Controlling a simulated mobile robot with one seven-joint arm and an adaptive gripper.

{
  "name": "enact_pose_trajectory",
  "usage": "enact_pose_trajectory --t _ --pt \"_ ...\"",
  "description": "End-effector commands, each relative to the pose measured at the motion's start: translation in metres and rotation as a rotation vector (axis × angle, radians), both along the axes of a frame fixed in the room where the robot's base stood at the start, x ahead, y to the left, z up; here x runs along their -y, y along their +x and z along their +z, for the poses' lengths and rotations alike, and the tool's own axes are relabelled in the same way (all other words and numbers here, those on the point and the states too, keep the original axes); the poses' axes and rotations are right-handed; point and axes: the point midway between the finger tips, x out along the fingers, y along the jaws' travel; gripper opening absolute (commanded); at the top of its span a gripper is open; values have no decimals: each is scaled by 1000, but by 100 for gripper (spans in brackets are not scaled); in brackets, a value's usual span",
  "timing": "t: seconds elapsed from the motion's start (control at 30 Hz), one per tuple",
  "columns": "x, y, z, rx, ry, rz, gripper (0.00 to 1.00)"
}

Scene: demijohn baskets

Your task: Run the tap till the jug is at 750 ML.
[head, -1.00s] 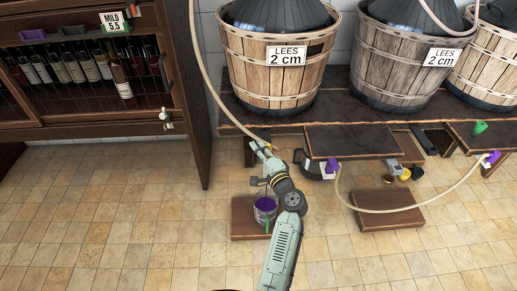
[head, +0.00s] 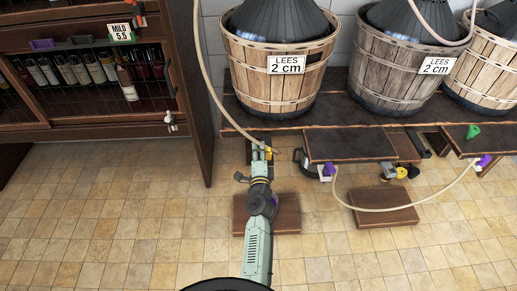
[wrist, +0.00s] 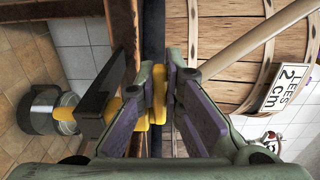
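My gripper (head: 262,151) is at the bench's front edge, by the lower end of a pale hose (head: 222,105). In the wrist view its fingers (wrist: 158,95) are close together around or against small yellow parts; I cannot tell whether these are the tap or the fingertips. A dark bar (wrist: 105,105) stands just left of them. A jug with purple contents, seen earlier on a low wooden block (head: 288,213), is hidden by my arm in the head view. The wrist view shows a grey and glassy vessel (wrist: 42,112) at the left. No level mark is readable.
Baskets labelled LEES 2 cm (head: 282,78) stand on the dark bench (head: 340,112). A bottle cabinet (head: 192,90) is at the left. A second hose (head: 400,208) loops at the right above another block (head: 384,207). The tiled floor at left is clear.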

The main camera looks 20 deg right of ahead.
Motion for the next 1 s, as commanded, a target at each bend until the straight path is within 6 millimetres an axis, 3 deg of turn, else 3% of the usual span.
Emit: enact_pose_trajectory --t 0.3,0.63,1.0 --pt "0 0 0 -1 0 1 30" --pt "-1 -2 0 -1 0 1 30" --pt "-18 -55 -1 -3 2 2 30"
